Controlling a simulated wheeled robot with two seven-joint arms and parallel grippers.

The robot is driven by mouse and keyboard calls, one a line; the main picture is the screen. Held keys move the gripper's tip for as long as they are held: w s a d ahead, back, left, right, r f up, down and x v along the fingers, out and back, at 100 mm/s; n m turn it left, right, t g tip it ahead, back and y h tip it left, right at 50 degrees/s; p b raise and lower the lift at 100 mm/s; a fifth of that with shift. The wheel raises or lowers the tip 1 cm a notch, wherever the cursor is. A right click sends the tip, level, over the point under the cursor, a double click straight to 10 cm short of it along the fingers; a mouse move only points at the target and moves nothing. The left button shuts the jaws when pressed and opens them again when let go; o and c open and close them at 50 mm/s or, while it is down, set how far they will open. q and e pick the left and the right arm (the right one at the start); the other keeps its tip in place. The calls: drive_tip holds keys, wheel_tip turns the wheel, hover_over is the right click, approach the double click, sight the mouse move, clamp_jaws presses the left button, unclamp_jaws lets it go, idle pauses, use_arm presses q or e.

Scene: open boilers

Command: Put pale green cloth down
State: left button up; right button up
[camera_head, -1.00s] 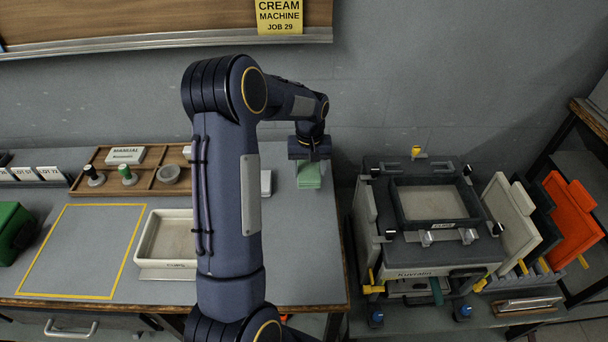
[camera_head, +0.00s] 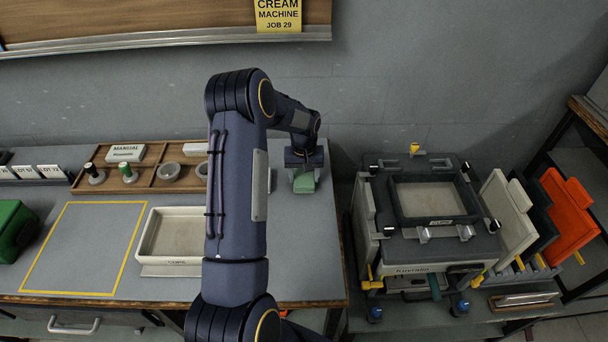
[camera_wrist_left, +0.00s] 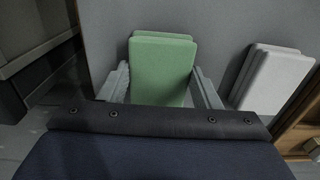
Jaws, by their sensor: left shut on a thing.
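My left gripper (camera_head: 304,166) is at the back right of the grey worktop, its jaws pointing down. It is shut on the pale green cloth (camera_head: 304,184), which shows just below the fingers. In the left wrist view the pale green cloth (camera_wrist_left: 163,70) is a folded pad between the two grey fingers (camera_wrist_left: 163,88), with another green layer edge behind it. I cannot tell whether the held cloth touches the worktop or a layer under it. My right gripper is not in view.
A pale grey folded stack (camera_wrist_left: 274,78) lies beside the green cloth. A wooden tray (camera_head: 145,175) with stampers and a cream tray (camera_head: 170,240) stand to the left. A yellow outlined area (camera_head: 85,245) is empty. A dark machine (camera_head: 430,220) stands right, past the worktop edge.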

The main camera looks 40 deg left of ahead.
sight(304, 178)
use_arm(q)
drive_tip(key=o, duration=0.9)
drive_tip(key=s+d+r+m+t, duration=0.1)
drive_tip(key=s+d+r, duration=0.1)
drive_tip(key=r, duration=0.7)
drive_tip(key=s+d+r, duration=0.2)
drive_tip(key=r, duration=0.8)
drive_tip(key=s+d+r+m+t+h, duration=0.1)
drive_tip(key=s+d+r+m+t, duration=0.15)
drive_tip(key=s+d, duration=0.4)
drive_tip(key=s+d+r+m+t+h, duration=0.1)
drive_tip(key=s+d+r+h, duration=0.15)
drive_tip(key=s+d, duration=0.4)
drive_tip(key=shift+m+t, duration=0.55)
drive_tip(key=shift+m, duration=0.4)
drive_tip(key=s+d, duration=0.1)
drive_tip(key=s, duration=0.2)
drive_tip(key=s+d+f, duration=0.1)
drive_tip(key=s+d, duration=0.1)
drive_tip(key=s, duration=0.2)
drive_tip(key=s+d+f, duration=0.1)
drive_tip(key=s+d, duration=0.1)
drive_tip(key=s, duration=0.1)
drive_tip(key=shift+s+f+b, duration=0.15)
drive_tip(key=shift+b, duration=0.25)
